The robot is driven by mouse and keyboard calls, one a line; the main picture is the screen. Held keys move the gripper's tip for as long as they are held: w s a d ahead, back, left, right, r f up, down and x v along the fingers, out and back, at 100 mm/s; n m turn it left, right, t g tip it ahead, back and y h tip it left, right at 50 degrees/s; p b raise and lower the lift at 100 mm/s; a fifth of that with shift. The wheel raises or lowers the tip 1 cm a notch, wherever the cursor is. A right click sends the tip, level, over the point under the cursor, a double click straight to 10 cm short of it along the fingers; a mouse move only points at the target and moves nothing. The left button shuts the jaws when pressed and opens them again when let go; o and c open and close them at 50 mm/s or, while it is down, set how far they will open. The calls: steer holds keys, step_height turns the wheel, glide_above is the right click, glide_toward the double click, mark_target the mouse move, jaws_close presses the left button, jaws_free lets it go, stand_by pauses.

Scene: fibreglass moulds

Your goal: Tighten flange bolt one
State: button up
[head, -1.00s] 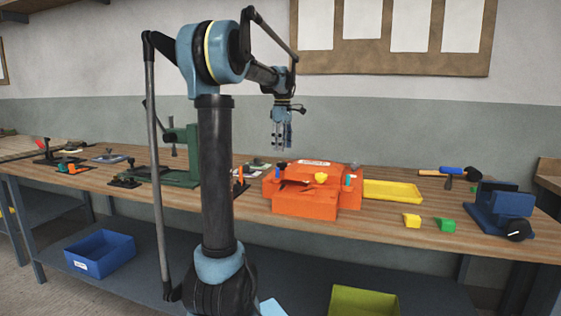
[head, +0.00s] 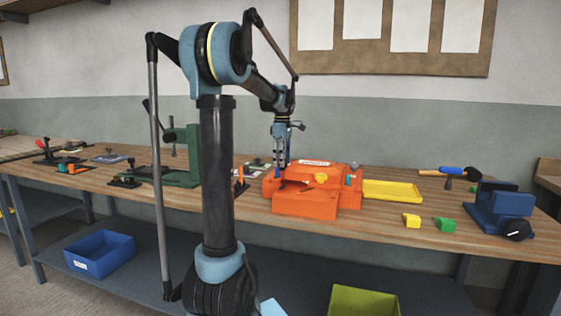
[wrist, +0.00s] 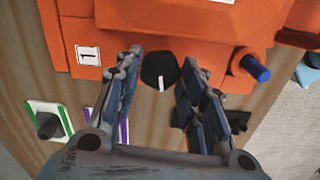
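The orange mould (head: 305,203) sits on the workbench, and its side fills the top of the wrist view (wrist: 170,22). My gripper (wrist: 163,62) is open and empty, one fingertip on each side of the black head. Whether the fingers touch it, I cannot tell. In the head view my gripper (head: 281,164) is low at the mould's left part, where it hides the black head.
A blue-ended peg (wrist: 256,68) juts from the mould, right of my fingers. A dark knob on a white and green plate (wrist: 48,124) lies left. A yellow tray (head: 392,191), yellow block (head: 411,221), green block (head: 445,225) and blue vise (head: 503,208) stand right of the mould.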

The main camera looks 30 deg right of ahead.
steer(key=shift+c, duration=0.7)
steer(key=shift+d+m, duration=0.1)
steer(key=shift+m, duration=0.7)
steer(key=o, duration=1)
steer(key=shift+o, duration=0.2)
step_height(320, 180, up, 12)
steer(key=shift+w, duration=0.1)
